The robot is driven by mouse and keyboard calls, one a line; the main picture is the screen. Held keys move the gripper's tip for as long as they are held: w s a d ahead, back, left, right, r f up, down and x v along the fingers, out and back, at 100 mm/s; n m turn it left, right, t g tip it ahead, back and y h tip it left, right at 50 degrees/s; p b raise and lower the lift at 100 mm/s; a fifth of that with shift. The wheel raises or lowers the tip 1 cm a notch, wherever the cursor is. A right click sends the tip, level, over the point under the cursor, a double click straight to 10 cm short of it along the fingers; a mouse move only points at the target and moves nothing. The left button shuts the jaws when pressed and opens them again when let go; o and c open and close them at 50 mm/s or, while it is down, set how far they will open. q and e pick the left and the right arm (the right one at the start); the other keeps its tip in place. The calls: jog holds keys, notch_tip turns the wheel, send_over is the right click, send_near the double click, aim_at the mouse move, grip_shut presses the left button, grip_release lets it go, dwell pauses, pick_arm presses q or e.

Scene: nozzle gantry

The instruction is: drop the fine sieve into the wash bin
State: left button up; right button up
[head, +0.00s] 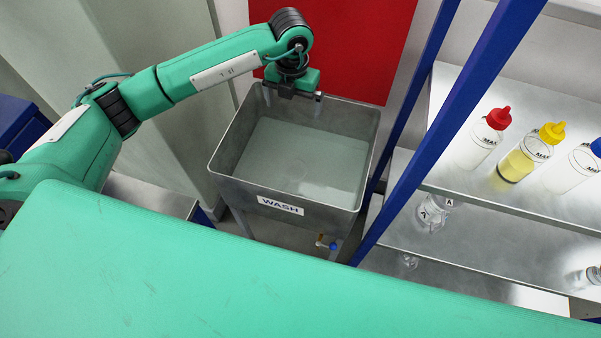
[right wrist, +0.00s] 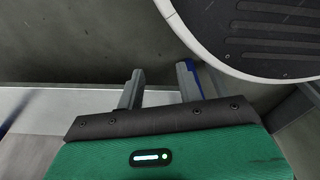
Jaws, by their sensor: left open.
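The wash bin (head: 279,205) is a grey metal tank with a WASH label on its front, holding cloudy water. My left gripper (head: 292,101) is over the back part of the bin, pointing down. Its two fingers are spread apart with nothing between them. I do not clearly see the fine sieve. A faint round outline (head: 289,169) shows under the water, but I cannot tell whether it is the sieve or part of the bin floor. In the right wrist view my right gripper (right wrist: 160,85) has its fingers apart and nothing visible between them.
A metal shelf (head: 455,190) with blue posts stands right of the bin, carrying red-, yellow- and blue-capped bottles. A small tap (head: 327,243) sticks out below the bin. A red panel (head: 350,50) is behind it. A dark round part (right wrist: 250,30) is close to the right gripper.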

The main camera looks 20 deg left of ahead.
pick_arm(q)
notch_tip(320, 180, up, 4)
pick_arm(e)
jog(key=shift+w+a+r, duration=0.15)
jog(key=shift+w+r, duration=0.4)
jog(key=shift+s, duration=0.1)
